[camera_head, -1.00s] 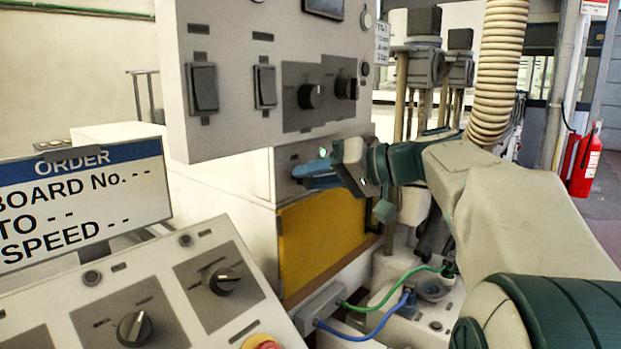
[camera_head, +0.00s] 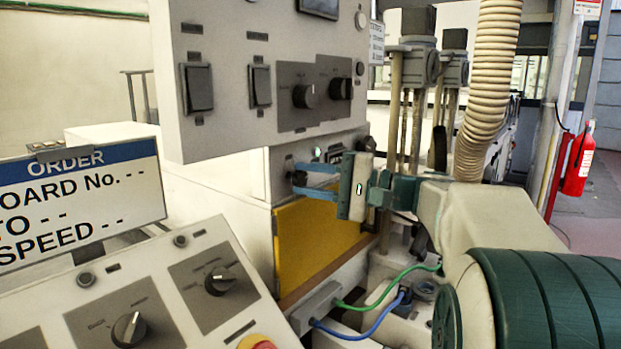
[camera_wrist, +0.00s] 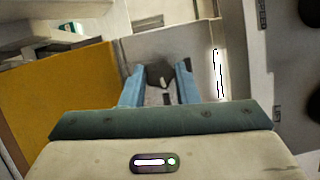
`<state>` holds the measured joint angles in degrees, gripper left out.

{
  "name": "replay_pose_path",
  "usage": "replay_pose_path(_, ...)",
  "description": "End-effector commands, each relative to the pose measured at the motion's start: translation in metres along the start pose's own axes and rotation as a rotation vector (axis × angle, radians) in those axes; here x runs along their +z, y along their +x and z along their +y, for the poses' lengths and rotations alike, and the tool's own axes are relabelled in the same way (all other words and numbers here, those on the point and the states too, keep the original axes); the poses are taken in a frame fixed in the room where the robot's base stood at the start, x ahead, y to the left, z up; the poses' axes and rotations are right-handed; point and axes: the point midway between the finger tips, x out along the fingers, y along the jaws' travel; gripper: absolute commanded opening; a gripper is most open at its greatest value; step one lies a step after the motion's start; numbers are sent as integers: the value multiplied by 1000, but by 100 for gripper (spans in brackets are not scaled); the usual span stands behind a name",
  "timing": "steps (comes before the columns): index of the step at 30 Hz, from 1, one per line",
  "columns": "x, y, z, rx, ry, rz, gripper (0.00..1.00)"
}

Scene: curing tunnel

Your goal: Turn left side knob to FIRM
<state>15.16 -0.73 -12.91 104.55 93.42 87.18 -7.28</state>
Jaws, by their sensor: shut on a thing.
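The side knob (camera_head: 299,179) is small and dark, on the grey side panel (camera_head: 280,158) above the yellow panel. My gripper (camera_head: 297,177) has its two blue fingers on either side of it, one above and one below. In the wrist view the dark knob (camera_wrist: 158,76) with a light pointer mark sits between the fingertips of my gripper (camera_wrist: 157,72), which is shut on it. The FIRM marking cannot be read, and the fingers partly cover the knob's surroundings.
Above hangs a grey control box with rocker switches (camera_head: 197,88) and two dark knobs (camera_head: 305,96). A sloped console (camera_head: 215,243) is at front left, beside the order sign (camera_head: 80,200). Green (camera_head: 385,290) and blue cables (camera_head: 365,330) run below. A ribbed hose (camera_head: 487,90) hangs at right.

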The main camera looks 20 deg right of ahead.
Motion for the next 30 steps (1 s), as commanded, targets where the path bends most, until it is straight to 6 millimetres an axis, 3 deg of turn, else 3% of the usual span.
replay_pose_path(12, 0, 0, 2, -68, 167, 2, 5)
replay_pose_path(28, 0, 0, 2, -77, 189, 2, 5)
replay_pose_path(29, 0, 0, 2, -77, 189, 2, 31)
replay_pose_path(30, 0, 0, 2, -77, 189, 2, 42)
